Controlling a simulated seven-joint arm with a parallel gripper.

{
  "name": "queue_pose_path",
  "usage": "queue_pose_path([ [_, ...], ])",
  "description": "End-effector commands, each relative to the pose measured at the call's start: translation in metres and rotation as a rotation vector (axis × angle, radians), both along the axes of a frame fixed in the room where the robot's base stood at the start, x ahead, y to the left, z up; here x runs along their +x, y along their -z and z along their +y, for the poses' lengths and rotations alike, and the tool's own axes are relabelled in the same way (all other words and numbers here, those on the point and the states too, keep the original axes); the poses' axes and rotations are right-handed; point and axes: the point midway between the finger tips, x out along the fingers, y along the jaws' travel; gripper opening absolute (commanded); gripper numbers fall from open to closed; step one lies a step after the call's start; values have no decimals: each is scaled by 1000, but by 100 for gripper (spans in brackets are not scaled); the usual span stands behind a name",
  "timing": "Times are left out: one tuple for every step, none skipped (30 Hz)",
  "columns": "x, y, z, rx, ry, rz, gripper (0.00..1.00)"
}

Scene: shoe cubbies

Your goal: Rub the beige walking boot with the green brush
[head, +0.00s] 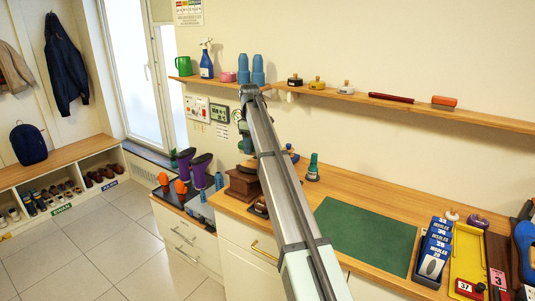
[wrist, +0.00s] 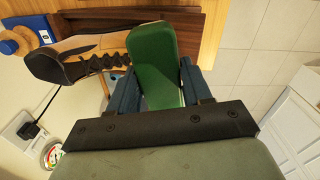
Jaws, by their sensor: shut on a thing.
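In the wrist view my gripper (wrist: 160,84) is shut on the green brush (wrist: 153,48), with a dark blue finger on each side of it. The brush's broad green face points up in the picture; its far end is clear of the fingers. A boot with a dark collar, dark laces and a beige side (wrist: 88,43) lies to the left of the brush, by a brown wooden board. In the head view my arm hides most of the gripper and boot area, above a wooden block (head: 243,186).
A green mat (head: 367,234) lies on the counter, with insole boxes (head: 433,252) and a yellow tray (head: 467,256) to its right. Purple boots (head: 200,170) stand at the left. A wall shelf (head: 400,106) with tins and brushes runs behind my arm.

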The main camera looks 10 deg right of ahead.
Motion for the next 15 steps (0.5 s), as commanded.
queue_pose_path([
  [7,-5,7,0,36,0,25],
  [9,-6,10,0,62,0,25],
  [11,-9,13,0,99,0,25],
  [13,-11,15,0,129,0,25],
  [15,-12,17,0,162,0,25],
  [18,-15,20,-1,208,-1,25],
  [20,-17,21,-1,245,-1,25],
  [22,-18,22,-1,283,-1,25],
  [24,-20,24,-1,337,-1,25],
  [26,-22,24,0,378,-1,25],
  [28,-23,24,0,420,0,25],
  [30,-24,24,0,477,0,25],
  [31,-26,24,0,520,0,25],
  [33,-26,24,0,563,0,25],
  [34,-28,25,0,619,0,25],
])
